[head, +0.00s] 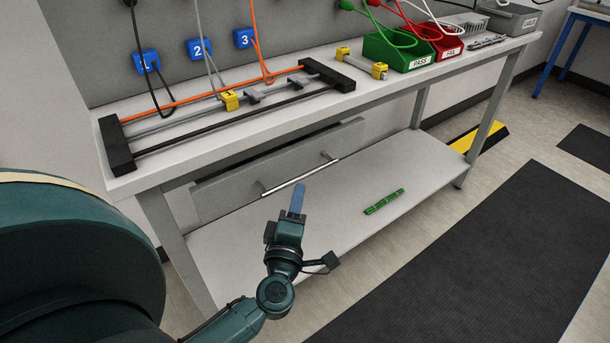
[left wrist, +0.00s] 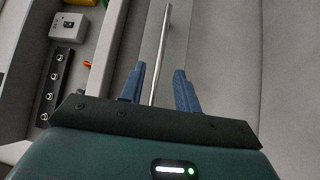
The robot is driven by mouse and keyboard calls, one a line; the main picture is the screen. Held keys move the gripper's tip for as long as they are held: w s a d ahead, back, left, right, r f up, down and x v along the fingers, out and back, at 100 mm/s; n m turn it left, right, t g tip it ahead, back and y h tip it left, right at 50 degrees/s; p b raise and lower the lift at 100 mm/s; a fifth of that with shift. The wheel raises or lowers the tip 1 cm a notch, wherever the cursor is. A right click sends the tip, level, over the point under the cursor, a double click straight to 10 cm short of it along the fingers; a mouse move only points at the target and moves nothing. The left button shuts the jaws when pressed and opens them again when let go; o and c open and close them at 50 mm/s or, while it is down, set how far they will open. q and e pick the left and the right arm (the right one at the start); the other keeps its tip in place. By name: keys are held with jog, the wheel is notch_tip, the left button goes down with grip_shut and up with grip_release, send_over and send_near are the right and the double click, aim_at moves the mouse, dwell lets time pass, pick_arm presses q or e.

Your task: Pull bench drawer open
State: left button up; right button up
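The bench drawer (head: 235,186) has a grey front under the bench top, with a dark gap along its upper edge. I cannot tell whether it stands slightly out. Its silver bar handle (head: 316,171) runs along the front on two short posts. My left gripper (head: 298,187) is at the near-left part of the handle, blue fingers pointing at the drawer. In the left wrist view the fingers of the left gripper (left wrist: 159,78) are apart, and the bar handle (left wrist: 161,45) runs between them with space on both sides. My right gripper is not in view.
The bench top (head: 290,118) holds a black-ended rail fixture (head: 118,147), a yellow-ended part (head: 362,64), and green (head: 399,50) and red (head: 444,45) bins. A green strip (head: 384,202) lies on the lower shelf (head: 340,215). Floor in front, with a dark mat (head: 470,240), is clear.

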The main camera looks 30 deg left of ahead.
aim_at(304, 174)
pick_arm(q)
jog(key=x, duration=0.7)
jog(key=shift+w, duration=0.15)
jog(key=shift+c, duration=0.4)
grip_shut()
